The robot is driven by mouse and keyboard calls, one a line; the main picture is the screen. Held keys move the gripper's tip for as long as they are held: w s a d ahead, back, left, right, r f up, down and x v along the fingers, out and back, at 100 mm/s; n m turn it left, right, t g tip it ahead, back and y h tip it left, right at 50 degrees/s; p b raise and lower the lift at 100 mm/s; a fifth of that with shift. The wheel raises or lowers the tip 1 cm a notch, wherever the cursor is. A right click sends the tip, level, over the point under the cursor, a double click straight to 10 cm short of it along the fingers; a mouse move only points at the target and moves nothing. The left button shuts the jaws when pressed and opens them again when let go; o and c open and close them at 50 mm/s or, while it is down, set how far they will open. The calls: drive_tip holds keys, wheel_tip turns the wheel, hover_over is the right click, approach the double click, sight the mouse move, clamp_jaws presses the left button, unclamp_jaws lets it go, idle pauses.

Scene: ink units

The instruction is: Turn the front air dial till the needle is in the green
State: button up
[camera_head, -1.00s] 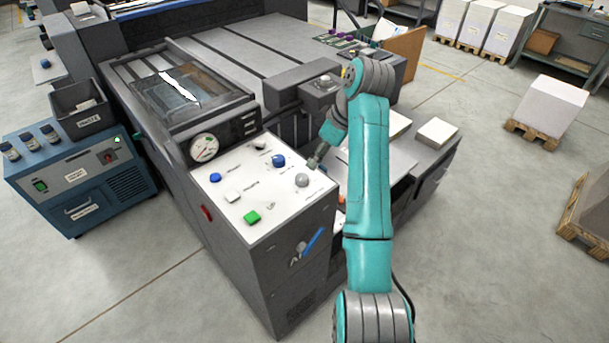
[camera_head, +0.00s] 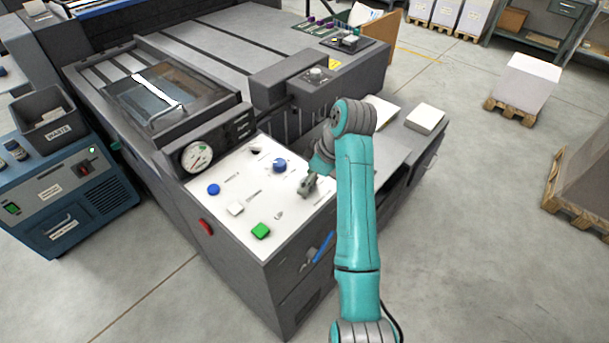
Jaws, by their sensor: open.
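The pressure gauge (camera_head: 196,156) has a round white face and stands at the back left corner of the white control panel. Its needle is too small to read against the coloured marks. A blue dial (camera_head: 279,165) stands towards the back of the panel, apart from my gripper. My gripper (camera_head: 305,189) is low over the panel's right side, at the place of a grey round dial, which it now hides. The gripper is open. I cannot tell whether its fingers touch that dial.
The panel also holds a blue button (camera_head: 213,189), a white button (camera_head: 236,208) and a green button (camera_head: 261,230). A red button (camera_head: 206,227) is on the machine's left side, and a blue handle (camera_head: 323,247) on its front. Open floor lies at left and right.

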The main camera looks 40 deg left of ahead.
drive_tip(key=shift+c, duration=0.2)
drive_tip(key=c, duration=1.1)
drive_tip(key=shift+m, duration=0.4)
drive_tip(key=m+t, duration=0.2)
drive_tip(key=m, duration=0.2)
drive_tip(key=shift+s+m, duration=0.15)
drive_tip(key=shift+m, duration=0.15)
drive_tip(key=m+t, duration=0.1)
drive_tip(key=m, duration=0.1)
drive_tip(key=m+t, duration=0.1)
drive_tip(key=m, duration=0.2)
drive_tip(key=shift+s+m+h, duration=0.1)
drive_tip(key=shift+m+h, duration=0.2)
drive_tip(key=shift+h, duration=0.1)
drive_tip(key=m, duration=0.2)
drive_tip(key=m+t+h, duration=0.1)
drive_tip(key=m, duration=0.2)
drive_tip(key=shift+a+h, duration=0.15)
drive_tip(key=shift+h, duration=0.15)
drive_tip(key=m+h, duration=0.1)
drive_tip(key=m, duration=0.1)
drive_tip(key=m+h, duration=0.1)
drive_tip(key=m, duration=0.2)
drive_tip(key=shift+s+a+f+m+t, duration=0.1)
drive_tip(key=shift+m+t, duration=0.2)
